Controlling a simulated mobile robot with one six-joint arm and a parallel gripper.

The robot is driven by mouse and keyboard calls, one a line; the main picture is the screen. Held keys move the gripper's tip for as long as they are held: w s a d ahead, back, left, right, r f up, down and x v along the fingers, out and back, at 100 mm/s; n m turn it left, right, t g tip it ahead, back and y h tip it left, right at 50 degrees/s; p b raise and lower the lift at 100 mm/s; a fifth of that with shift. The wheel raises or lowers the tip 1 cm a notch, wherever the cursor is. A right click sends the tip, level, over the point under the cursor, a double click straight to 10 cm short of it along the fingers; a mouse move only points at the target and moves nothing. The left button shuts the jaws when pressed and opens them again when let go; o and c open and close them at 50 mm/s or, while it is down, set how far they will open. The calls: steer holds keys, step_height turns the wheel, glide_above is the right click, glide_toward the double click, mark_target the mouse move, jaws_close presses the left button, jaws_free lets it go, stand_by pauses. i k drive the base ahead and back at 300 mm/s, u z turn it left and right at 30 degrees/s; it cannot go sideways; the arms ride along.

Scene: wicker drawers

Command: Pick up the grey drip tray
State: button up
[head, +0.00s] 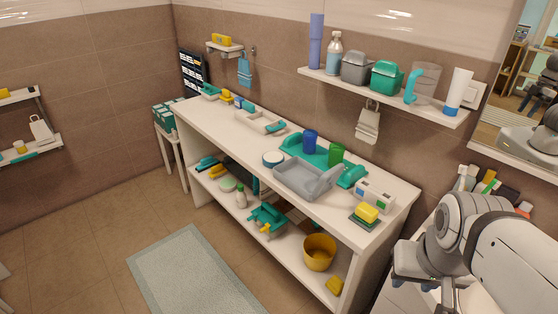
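The grey drip tray (298,182) lies on the white counter (222,133), right of its middle and near its front edge. It is shallow, with a raised part at its right end. A teal rack (313,154) stands right behind it, with a blue cup (310,141) and a green cup (336,153) on it. My white arm shows at the lower right, apart from the tray. I cannot make out any gripper fingers.
A yellow sponge on a dark holder (366,214) and a white box (375,195) stand right of the tray. A wall shelf (392,97) with bottles and canisters hangs above. The lower shelf holds a yellow bucket (320,252). Open floor with a grey mat (195,272) lies in front.

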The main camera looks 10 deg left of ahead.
mark_target(307, 180)
steer(key=u, duration=1.4)
steer(key=k, duration=1)
steer(key=z, duration=0.65)
steer(key=i, duration=1)
steer(key=k, duration=0.5)
steer(key=u, duration=0.4)
steer(key=i, duration=1.15)
steer(key=u, duration=0.55)
